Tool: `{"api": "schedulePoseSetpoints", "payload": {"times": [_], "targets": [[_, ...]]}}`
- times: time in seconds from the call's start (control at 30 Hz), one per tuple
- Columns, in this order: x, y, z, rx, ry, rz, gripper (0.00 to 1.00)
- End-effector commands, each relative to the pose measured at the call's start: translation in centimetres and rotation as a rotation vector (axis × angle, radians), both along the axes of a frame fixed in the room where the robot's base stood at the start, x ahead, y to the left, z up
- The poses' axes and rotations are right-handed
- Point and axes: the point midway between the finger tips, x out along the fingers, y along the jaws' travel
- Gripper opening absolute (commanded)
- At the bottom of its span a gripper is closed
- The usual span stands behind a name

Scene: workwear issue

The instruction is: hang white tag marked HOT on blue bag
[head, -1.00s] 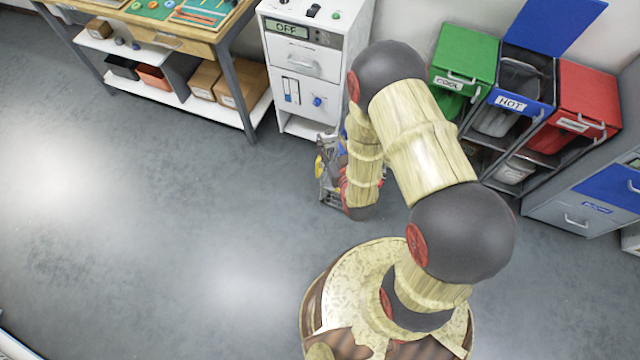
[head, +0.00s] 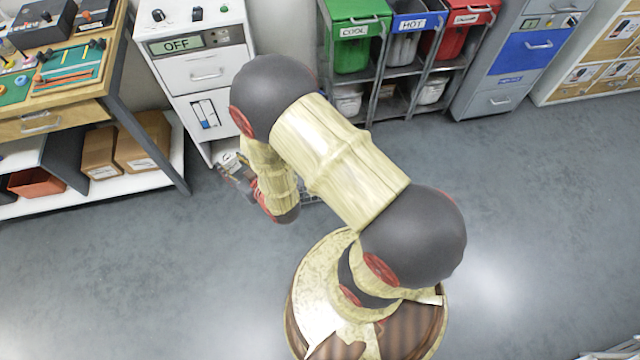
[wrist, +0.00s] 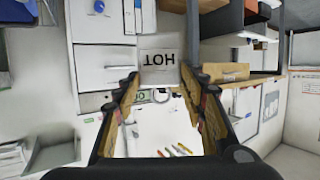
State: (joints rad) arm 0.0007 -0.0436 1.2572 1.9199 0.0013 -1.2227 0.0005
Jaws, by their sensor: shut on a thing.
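My gripper (wrist: 160,78) is shut on a white tag (wrist: 158,62) marked HOT, whose lettering appears upside down in the wrist view. The tag is held between the fingertips. In the head view my gripper (head: 236,172) is low beside the white cabinet, partly hidden by my arm, and the tag cannot be made out there. No blue bag can be clearly identified. A blue bin (head: 408,22) with a HOT label stands at the back, between a green and a red bin, away from my gripper. A greyish liner or container shows below its front.
The white cabinet (head: 205,75) with an OFF display stands close behind my gripper. A workbench (head: 70,115) with boxes below is at left. The green COOL bin (head: 352,45), red bin (head: 455,38) and grey drawer cabinet (head: 500,70) line the back. Floor at right is clear.

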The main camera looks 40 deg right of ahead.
Motion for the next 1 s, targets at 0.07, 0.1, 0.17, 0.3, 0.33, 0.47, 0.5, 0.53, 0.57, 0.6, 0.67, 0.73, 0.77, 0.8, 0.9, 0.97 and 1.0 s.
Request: {"api": "schedulePoseSetpoints", "payload": {"times": [0.07, 0.1, 0.17, 0.3, 0.33, 0.47, 0.5, 0.53, 0.57, 0.6, 0.67, 0.73, 0.77, 0.8, 0.9, 0.97, 1.0], "targets": [[0.0, -0.1, -1.1, 0.000, 0.002, -0.002, 0.24], [0.0, -0.1, -1.4, 0.000, 0.003, -0.003, 0.24], [0.0, -0.3, -1.8, 0.000, 0.005, -0.005, 0.24], [-0.4, -1.1, -3.4, 0.001, 0.018, -0.022, 0.24], [-0.6, -1.5, -3.9, 0.001, 0.022, -0.030, 0.24], [-1.4, -3.5, -5.5, 0.002, 0.034, -0.070, 0.24], [-1.6, -4.1, -6.1, 0.002, 0.038, -0.082, 0.24], [-1.8, -4.5, -6.5, 0.002, 0.039, -0.091, 0.24], [-2.0, -5.0, -7.0, 0.003, 0.040, -0.101, 0.24], [-2.3, -5.6, -7.6, 0.002, 0.043, -0.113, 0.24], [-2.8, -6.4, -8.5, 0.003, 0.045, -0.132, 0.24], [-3.4, -7.5, -9.7, 0.005, 0.050, -0.155, 0.24], [-3.6, -8.1, -10.3, 0.005, 0.051, -0.167, 0.24], [-4.0, -8.7, -11.1, 0.006, 0.053, -0.182, 0.24], [-5.2, -10.7, -13.4, 0.008, 0.061, -0.227, 0.24], [-6.0, -12.0, -14.9, 0.009, 0.065, -0.258, 0.24], [-6.5, -12.9, -15.9, 0.010, 0.067, -0.278, 0.24]]}}
